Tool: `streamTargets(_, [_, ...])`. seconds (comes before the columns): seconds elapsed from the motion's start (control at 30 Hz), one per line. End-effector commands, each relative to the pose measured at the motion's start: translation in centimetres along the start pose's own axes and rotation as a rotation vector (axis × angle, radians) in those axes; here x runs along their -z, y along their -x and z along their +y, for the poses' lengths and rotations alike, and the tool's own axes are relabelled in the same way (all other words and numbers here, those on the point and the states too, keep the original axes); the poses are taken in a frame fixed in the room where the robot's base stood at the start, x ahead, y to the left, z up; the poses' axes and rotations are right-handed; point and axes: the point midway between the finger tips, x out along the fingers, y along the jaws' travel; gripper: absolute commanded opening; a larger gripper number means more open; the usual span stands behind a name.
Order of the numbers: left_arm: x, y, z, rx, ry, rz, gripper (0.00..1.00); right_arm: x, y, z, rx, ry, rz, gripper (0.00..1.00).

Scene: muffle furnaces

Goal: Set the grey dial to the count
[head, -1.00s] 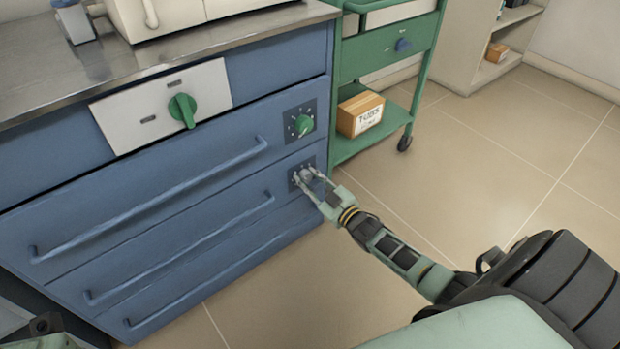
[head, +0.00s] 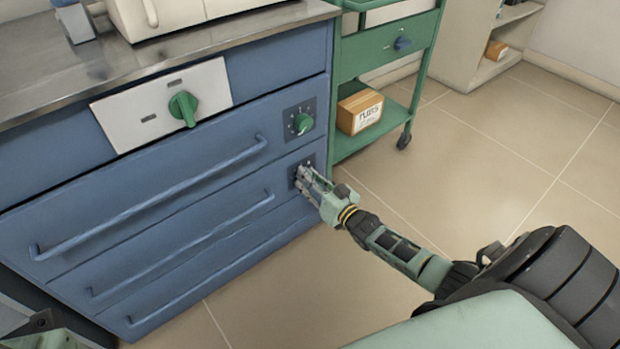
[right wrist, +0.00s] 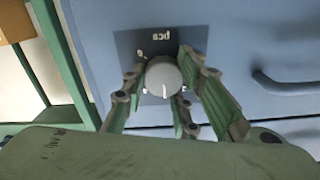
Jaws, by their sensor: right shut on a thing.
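The grey dial (right wrist: 163,78) sits on a dark square plate (right wrist: 130,47) with markings, on the blue drawer cabinet's front. In the right wrist view a light pointer mark shows on the dial's lower part, and the plate bears "pcs", appearing upside down. My right gripper (right wrist: 165,90) is shut on the dial, with fingers on both sides of it. In the head view the right gripper (head: 305,178) reaches the same plate and hides most of the dial. A small part of my left arm may show at the lower left corner; the left gripper is not visible.
A green dial (head: 304,123) sits just above, and a larger green knob (head: 183,108) is on a white panel. Drawer handles (head: 180,245) stick out to the left. A green cart (head: 385,70) holding a cardboard box (head: 360,112) stands right. The floor at right is clear.

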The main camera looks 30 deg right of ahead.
Motion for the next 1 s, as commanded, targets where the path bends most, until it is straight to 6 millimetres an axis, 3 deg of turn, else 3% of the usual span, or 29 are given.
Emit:
streamTargets(0.03, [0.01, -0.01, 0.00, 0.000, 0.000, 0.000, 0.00, 0.57, -0.16, 0.85, -0.013, -0.004, 0.006, 0.01])
streamTargets(0.47, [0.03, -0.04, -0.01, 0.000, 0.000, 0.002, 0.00, 0.42, -0.10, 0.91, -0.015, -0.011, 0.003, 0.01])
streamTargets(0.5, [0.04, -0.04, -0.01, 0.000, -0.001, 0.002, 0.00, 0.41, -0.09, 0.92, -0.015, -0.011, 0.003, 0.31])
streamTargets(0.6, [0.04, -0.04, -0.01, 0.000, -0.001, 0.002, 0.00, 0.40, -0.08, 0.86, -0.014, -0.010, 0.003, 0.39])
streamTargets(1.0, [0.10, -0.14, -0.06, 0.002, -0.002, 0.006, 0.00, 0.18, 0.00, 0.39, -0.007, -0.011, 0.002, 0.41])
